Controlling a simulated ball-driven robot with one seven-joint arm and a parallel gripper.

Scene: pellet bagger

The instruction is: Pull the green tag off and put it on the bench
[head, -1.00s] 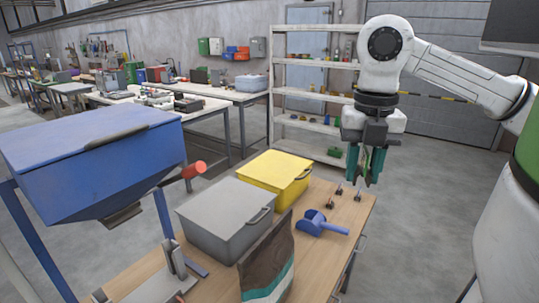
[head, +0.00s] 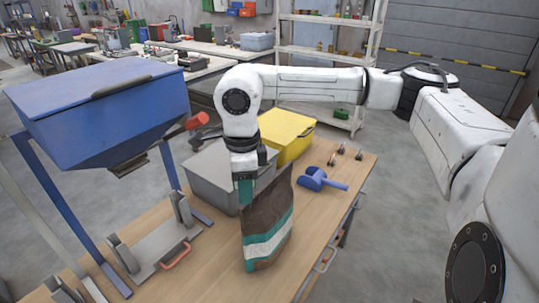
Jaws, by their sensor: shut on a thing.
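My gripper (head: 245,198) points down with its teal fingers at the top left corner of a brown bag (head: 262,217) with white and teal bands. The bag stands upright on the wooden bench (head: 312,230). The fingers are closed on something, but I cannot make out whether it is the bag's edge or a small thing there. I cannot pick out a green tag in the head view; the fingers and the bag may hide it.
A grey bin (head: 208,172) and a yellow bin (head: 288,138) stand behind the bag. A blue scoop (head: 320,180) and several small dark pieces (head: 341,152) lie at the right. A blue hopper (head: 100,110) stands left.

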